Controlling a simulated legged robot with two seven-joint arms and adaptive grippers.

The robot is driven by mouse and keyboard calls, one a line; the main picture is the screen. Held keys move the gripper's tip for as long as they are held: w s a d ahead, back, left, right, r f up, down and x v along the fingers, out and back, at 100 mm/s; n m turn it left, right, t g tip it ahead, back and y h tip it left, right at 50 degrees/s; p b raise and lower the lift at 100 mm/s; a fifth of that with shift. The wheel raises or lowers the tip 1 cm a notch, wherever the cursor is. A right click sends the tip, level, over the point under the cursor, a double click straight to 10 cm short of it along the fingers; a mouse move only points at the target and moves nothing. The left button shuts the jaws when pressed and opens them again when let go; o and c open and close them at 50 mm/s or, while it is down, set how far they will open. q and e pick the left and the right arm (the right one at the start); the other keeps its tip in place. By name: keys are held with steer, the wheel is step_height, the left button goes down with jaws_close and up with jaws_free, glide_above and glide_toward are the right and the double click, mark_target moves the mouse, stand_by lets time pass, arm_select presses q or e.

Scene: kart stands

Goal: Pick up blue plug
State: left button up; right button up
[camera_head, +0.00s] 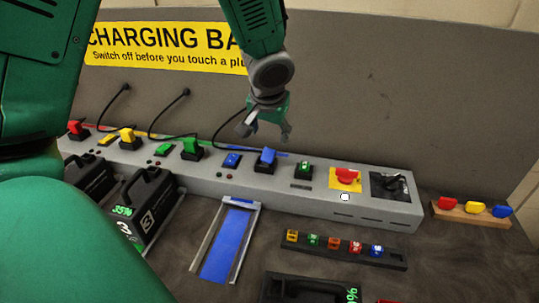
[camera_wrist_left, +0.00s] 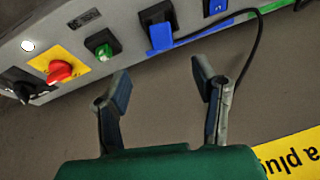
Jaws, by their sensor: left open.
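The blue plug (camera_head: 267,156) sits in a dark socket on the sloped grey charging panel (camera_head: 325,201). It also shows in the left wrist view (camera_wrist_left: 161,36), above the gap between my fingers. My left gripper (camera_head: 265,127) hangs just above and behind the plug, in front of the back wall. Its two fingers are spread and empty, apart from the plug; they also show in the left wrist view (camera_wrist_left: 163,88). A black cable loops close beside the gripper; its far end is hidden behind it. My right gripper is not in view.
Green (camera_head: 192,147), yellow (camera_head: 128,136) and red plugs (camera_head: 76,128) stand to the left on the panel. A red knob (camera_head: 346,175) on yellow is to the right. A blue-floored slot (camera_head: 230,240) lies in front.

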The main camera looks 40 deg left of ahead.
mark_target(268, 151)
arm_select(q)
steer(key=x, duration=0.3)
steer(key=shift+w+d+f, duration=0.2)
steer(key=shift+w+f, duration=0.05)
steer(key=shift+w, duration=0.1)
steer(key=a+f, duration=0.3)
steer(key=shift+w+f, duration=0.2)
steer(key=shift+w, duration=0.15)
steer(key=x, duration=0.3)
steer(key=shift+w+d+f, duration=0.1)
steer(key=shift+w+d, duration=0.15)
steer(key=shift+w, duration=0.05)
steer(key=shift+w+d, duration=0.1)
steer(key=shift+d, duration=0.15)
steer(key=shift+d+r, duration=0.2)
steer(key=shift+d, duration=0.2)
steer(key=shift+s, duration=0.2)
steer(key=c, duration=0.5)
steer(key=shift+a, duration=0.15)
steer(key=c, duration=0.7)
steer(key=shift+s+a+f, duration=0.15)
steer(key=shift+a, duration=0.3)
jaws_close()
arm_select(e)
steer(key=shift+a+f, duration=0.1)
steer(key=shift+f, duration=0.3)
